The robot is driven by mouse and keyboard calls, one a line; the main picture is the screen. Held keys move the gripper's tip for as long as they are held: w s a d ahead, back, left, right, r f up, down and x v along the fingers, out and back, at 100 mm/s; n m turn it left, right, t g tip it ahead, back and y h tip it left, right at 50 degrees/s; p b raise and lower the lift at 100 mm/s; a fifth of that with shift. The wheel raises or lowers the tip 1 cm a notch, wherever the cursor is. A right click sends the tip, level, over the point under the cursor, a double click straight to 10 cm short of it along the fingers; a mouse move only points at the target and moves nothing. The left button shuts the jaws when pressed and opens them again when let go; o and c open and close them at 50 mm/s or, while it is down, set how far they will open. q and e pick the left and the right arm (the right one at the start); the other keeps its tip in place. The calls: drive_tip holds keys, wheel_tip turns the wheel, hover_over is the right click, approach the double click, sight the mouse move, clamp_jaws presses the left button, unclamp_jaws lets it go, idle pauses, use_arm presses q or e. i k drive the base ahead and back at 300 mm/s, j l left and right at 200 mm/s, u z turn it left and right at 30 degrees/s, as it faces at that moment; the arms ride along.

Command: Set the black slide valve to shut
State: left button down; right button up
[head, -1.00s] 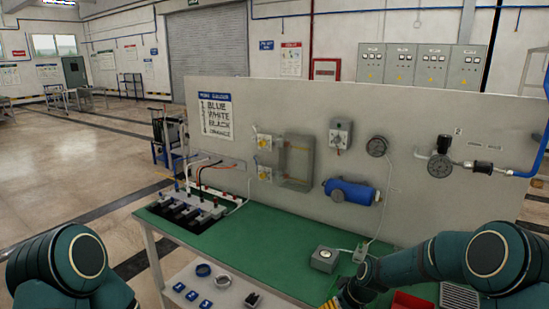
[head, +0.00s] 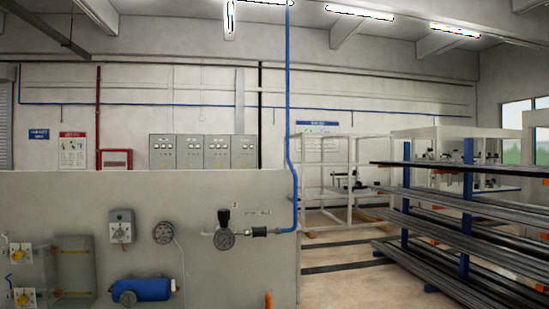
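On the grey panel (head: 75,200), a blue pipe (head: 290,180) comes down and bends left into a short horizontal line. A small black fitting (head: 259,232) sits in this line, left of the pipe's bend. Left of it is a round gauge (head: 224,239) with a black knob (head: 223,215) standing up on top. I take the black fitting for the slide valve, but it is too small to tell its position. Neither of my grippers is in view.
The panel also holds a blue cylinder (head: 142,290), another gauge (head: 163,233), a grey switch box (head: 122,226) and yellow switches (head: 22,252). An orange piece (head: 268,300) shows at the bottom edge. A rack of long bars (head: 440,240) stands right, with open floor (head: 345,280) between.

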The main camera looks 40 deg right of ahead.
sight(256, 232)
drive_tip(key=z, duration=1.25)
